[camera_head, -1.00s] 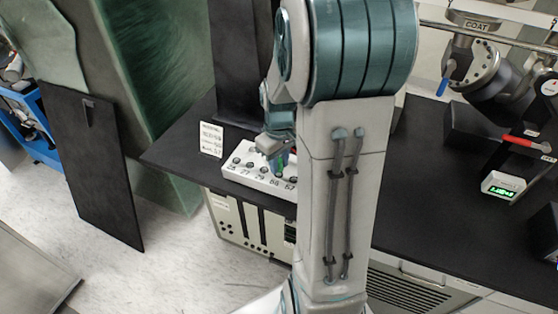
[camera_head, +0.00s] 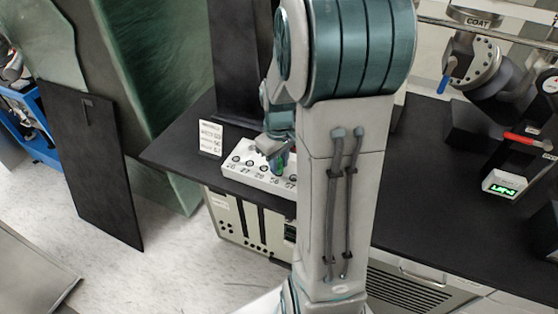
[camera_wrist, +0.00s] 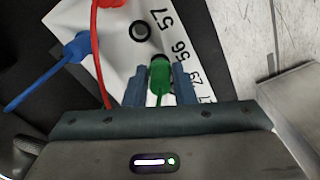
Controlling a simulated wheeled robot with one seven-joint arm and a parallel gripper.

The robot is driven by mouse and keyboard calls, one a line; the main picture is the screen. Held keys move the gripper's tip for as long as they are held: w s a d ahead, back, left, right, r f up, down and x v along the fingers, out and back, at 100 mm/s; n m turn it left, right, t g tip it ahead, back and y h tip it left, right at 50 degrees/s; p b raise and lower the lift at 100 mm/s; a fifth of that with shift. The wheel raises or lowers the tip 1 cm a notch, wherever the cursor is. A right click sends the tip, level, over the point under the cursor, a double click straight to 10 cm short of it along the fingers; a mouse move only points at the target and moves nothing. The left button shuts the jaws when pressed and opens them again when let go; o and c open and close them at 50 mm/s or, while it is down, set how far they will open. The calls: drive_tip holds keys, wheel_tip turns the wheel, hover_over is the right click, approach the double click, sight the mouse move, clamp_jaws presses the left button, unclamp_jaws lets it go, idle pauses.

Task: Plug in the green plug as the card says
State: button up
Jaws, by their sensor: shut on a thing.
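My gripper (camera_wrist: 159,86) is shut on the green plug (camera_wrist: 159,80), with one finger on each side of it. The plug's tip points at the white socket block (camera_wrist: 122,40), over a dark socket beside the number 56. I cannot tell whether the tip is inside it. The socket beside 57 is an empty ring. In the head view, my gripper (camera_head: 276,158) is low over the right part of the block (camera_head: 232,171), partly hidden by my arm. The white card (camera_head: 210,138) stands behind the block's left end; its print is too small to read.
A blue plug (camera_wrist: 76,47) and a red plug (camera_wrist: 110,3) with cables lie left of the green plug in the wrist view. The black bench top (camera_head: 180,150) is clear left of the block. A device with a green display (camera_head: 503,186) stands at the right.

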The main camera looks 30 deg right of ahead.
drive_tip(key=shift+f+b, duration=0.55)
drive_tip(key=shift+f, duration=0.2)
drive_tip(key=o, duration=1)
drive_tip(key=shift+r, duration=0.1)
wheel_tip(320, 180, up, 14)
drive_tip(key=shift+f, duration=0.2)
